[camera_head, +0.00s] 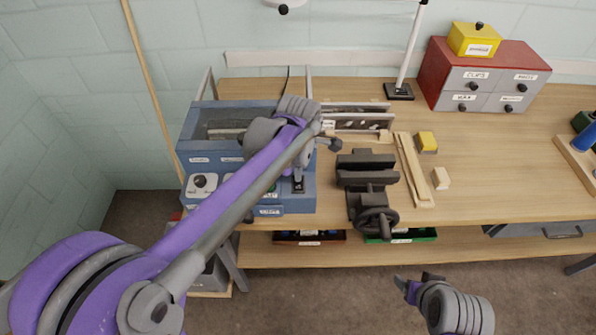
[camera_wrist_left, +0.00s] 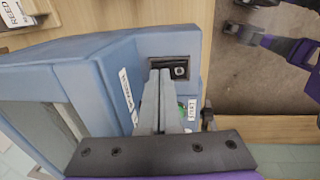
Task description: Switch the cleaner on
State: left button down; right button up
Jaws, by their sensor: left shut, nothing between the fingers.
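The cleaner (camera_head: 192,128) is a blue box with an open basin on top, at the left end of the bench. A dial (camera_head: 201,182) and labels show on its front. My left gripper (camera_head: 298,186) is at the right part of this front, and my arm hides some of the panel. In the left wrist view, the cleaner (camera_wrist_left: 95,70) has a black recessed switch (camera_wrist_left: 180,70) with a round mark. The shut, empty fingers of my left gripper (camera_wrist_left: 160,74) are right beside it; contact cannot be told. My right gripper (camera_head: 418,283) hangs in front of the bench, its jaw state unclear.
A dark vise (camera_head: 368,180) stands just right of the cleaner. Wooden strips (camera_head: 412,170), a yellow block (camera_head: 427,142) and a red drawer cabinet (camera_head: 440,62) are farther right. Bins (camera_head: 400,235) sit on the lower shelf. The bench's right middle is clear.

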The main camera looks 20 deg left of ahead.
pick_arm(q)
jog(key=shift+w+f+g+b, duration=0.15)
jog(key=shift+f+g+b, duration=0.15)
jog(key=shift+f+g, duration=0.1)
jog(key=shift+r, duration=0.1)
jog(key=shift+s, duration=0.2)
jog(key=shift+s+d, duration=0.2)
jog(key=shift+s, duration=0.55)
jog(key=shift+r, duration=0.1)
jog(key=shift+w, duration=0.1)
